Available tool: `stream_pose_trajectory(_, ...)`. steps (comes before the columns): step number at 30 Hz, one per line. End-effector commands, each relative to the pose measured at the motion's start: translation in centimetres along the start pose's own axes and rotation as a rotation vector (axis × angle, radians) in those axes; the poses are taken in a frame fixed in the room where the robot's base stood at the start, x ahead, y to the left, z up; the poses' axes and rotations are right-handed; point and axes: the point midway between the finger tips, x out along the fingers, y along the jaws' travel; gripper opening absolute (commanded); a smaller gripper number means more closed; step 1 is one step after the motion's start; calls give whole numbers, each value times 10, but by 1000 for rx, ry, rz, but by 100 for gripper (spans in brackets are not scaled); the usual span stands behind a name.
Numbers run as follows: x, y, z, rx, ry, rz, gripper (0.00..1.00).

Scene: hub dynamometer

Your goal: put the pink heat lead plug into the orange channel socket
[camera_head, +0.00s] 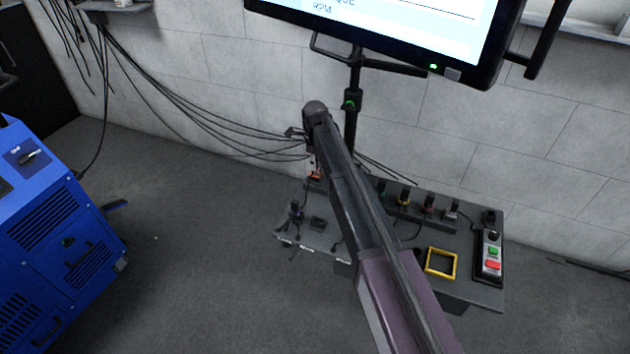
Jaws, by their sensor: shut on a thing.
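My arm reaches from the lower right up to a dark wrist joint above the left end of a grey bench. My gripper (309,148) is mostly hidden behind my own arm link; only small dark parts show below the wrist. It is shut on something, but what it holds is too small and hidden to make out. A small orange part (315,176), perhaps the orange channel socket, shows just below it at the bench's back left. I cannot clearly make out the pink plug, or whether anything touches the orange part.
The bench (476,292) carries a row of dark sockets or plugs with yellow, red and pale marks, a yellow square frame (441,263) and a button box (489,257). A monitor (390,30) hangs above. Black cables (200,112) run from the left wall. A blue machine (55,240) stands left.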

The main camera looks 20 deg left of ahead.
Motion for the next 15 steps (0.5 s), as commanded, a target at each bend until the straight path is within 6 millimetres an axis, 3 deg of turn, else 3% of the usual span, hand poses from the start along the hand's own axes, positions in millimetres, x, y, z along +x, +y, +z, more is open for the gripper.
stream_pose_trajectory(15,12,0,0,0,0,0,0)
